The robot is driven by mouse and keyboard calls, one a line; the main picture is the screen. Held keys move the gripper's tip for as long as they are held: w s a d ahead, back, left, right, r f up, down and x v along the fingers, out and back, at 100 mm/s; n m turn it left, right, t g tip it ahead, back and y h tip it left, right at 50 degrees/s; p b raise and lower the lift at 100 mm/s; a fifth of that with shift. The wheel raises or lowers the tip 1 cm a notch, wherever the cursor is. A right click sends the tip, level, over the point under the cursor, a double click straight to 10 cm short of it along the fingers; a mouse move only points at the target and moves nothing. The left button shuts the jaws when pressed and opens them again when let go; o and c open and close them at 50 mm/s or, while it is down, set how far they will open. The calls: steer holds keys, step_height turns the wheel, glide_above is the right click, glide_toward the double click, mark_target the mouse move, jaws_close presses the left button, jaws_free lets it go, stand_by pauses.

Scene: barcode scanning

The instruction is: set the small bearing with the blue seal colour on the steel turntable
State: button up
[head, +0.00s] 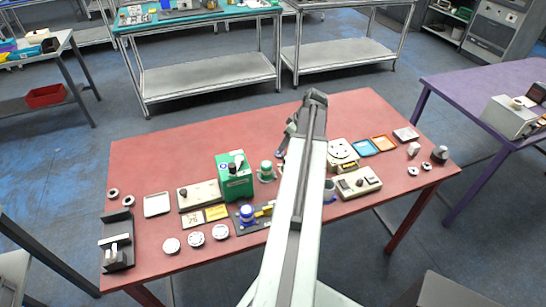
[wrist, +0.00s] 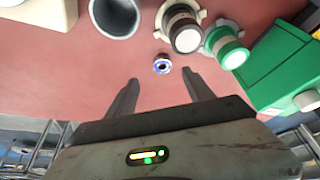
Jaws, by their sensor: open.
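A small bearing with a blue seal ring (wrist: 162,66) stands on the red table in the wrist view, close beyond my fingertips and roughly in line with the gap between them. My gripper (wrist: 160,79) is open, with nothing between its fingers. In the head view my arm hides the gripper and that bearing. A pale round disc on a beige base (head: 342,150), right of my arm, may be the steel turntable; I cannot tell for sure. It is not clearly seen in the wrist view.
The wrist view shows a grey cup (wrist: 115,15), a dark-and-white cylinder (wrist: 185,30), a green-and-white cylinder (wrist: 228,46) and a green box (wrist: 278,65) close around the bearing. Other small rings (head: 128,201) and round white discs (head: 196,239) lie left on the red table (head: 140,150).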

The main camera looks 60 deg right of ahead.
mark_target(279, 153)
steer(key=shift+f, duration=0.25)
steer(key=shift+b+x, duration=1.1)
steer(key=shift+b, duration=0.15)
steer(key=b+x, duration=0.4)
steer(key=x, duration=0.1)
steer(key=shift+w+a+b, duration=0.15)
steer(key=shift+w+b, duration=0.15)
steer(key=shift+r, duration=0.2)
jaws_close()
step_height(279, 153, up, 10)
steer(key=p, duration=1)
